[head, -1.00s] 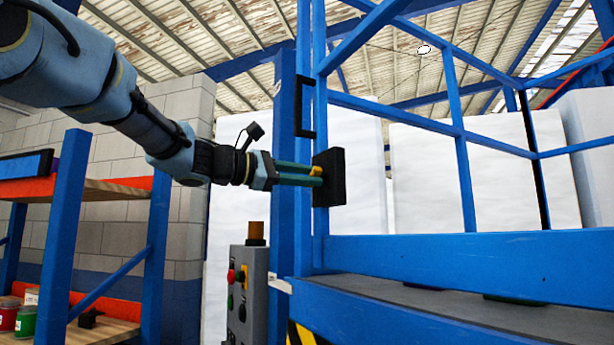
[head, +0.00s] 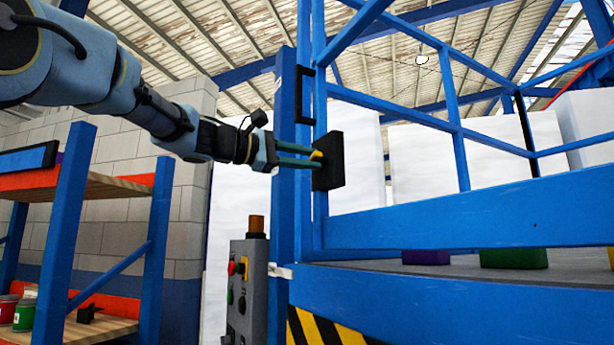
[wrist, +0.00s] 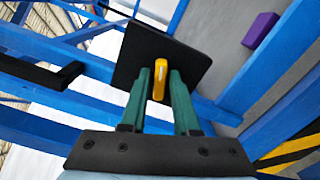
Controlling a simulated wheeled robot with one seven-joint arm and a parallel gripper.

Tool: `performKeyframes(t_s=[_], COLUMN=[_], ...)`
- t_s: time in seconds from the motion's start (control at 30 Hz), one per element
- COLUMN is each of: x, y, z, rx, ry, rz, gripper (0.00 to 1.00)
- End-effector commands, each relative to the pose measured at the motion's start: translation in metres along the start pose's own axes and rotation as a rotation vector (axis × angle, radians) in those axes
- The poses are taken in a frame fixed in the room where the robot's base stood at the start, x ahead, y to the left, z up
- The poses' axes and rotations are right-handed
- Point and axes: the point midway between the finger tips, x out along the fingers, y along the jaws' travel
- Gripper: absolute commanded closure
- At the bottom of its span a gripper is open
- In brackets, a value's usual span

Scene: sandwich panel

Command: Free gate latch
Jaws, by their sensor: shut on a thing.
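The gate latch is a black square plate (head: 329,161) with a small yellow lever (head: 316,155), on the blue gate post. My gripper (head: 312,158) reaches in from the left with its green fingers at the lever. In the wrist view the black plate (wrist: 165,55) lies beyond the fingers, and the yellow lever (wrist: 159,80) stands between the two green fingertips (wrist: 160,84). The gripper is shut on the lever. The lever's far end at the plate is partly hidden.
A black handle (head: 304,95) is on the post above the latch. A grey control box (head: 246,290) with buttons stands below my gripper. Blue railings (head: 460,125) enclose the platform, which holds a purple block (head: 426,257) and a green block (head: 514,258). A shelf (head: 100,185) stands at left.

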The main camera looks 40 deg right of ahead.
Motion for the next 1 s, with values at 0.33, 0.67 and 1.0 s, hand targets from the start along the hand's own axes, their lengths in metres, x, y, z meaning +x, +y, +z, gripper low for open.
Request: performKeyframes(t_s=[0.33, 0.67, 1.0], x=[0.0005, 0.0004, 0.0004], y=[-0.0057, -0.0030, -0.0018], z=[-0.0017, -0.0008, -0.0003], rx=[0.232, 0.331, 0.341], ry=[-0.001, -0.001, -0.001], rz=[-0.001, -0.002, -0.002], gripper=[1.00, 1.00, 1.00])
